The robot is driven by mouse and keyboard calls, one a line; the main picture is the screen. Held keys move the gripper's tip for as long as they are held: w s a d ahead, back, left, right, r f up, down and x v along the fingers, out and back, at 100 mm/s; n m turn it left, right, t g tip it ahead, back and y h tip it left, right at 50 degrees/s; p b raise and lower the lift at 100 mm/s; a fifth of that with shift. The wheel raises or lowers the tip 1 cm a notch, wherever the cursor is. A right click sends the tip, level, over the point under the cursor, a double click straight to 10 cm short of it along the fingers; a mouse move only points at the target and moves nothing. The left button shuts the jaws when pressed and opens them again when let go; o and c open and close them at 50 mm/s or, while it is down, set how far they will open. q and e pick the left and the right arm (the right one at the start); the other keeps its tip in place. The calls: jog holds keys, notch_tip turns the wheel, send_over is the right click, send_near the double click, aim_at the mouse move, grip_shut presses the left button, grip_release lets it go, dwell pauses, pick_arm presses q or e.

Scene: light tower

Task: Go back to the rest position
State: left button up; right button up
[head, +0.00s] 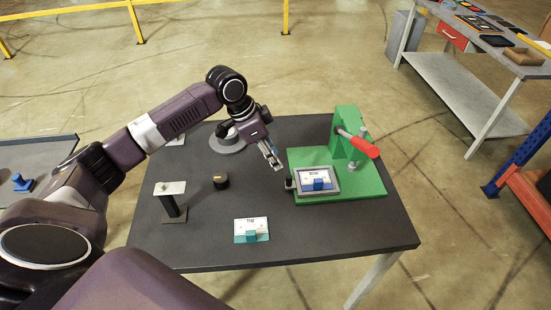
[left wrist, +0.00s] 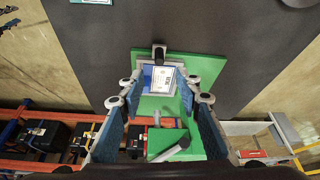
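My left gripper (head: 271,155) hangs above the dark table, left of the green press. In the left wrist view its two blue-padded fingers (left wrist: 163,102) are apart, with nothing held between them. The green press (head: 345,125) with a red handle (head: 360,145) stands on the table's right side. A grey frame (head: 335,188) on its base holds a white card with a blue block (head: 318,184). The card (left wrist: 164,80) also shows beyond the fingers in the left wrist view. My right gripper is not in view.
The dark table (head: 330,235) carries a teal holder with a card (head: 251,230), a small metal stand (head: 172,201), a round black piece (head: 220,181) and a grey round base (head: 228,145). A workbench (head: 465,85) stands at upper right. The table's front right is clear.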

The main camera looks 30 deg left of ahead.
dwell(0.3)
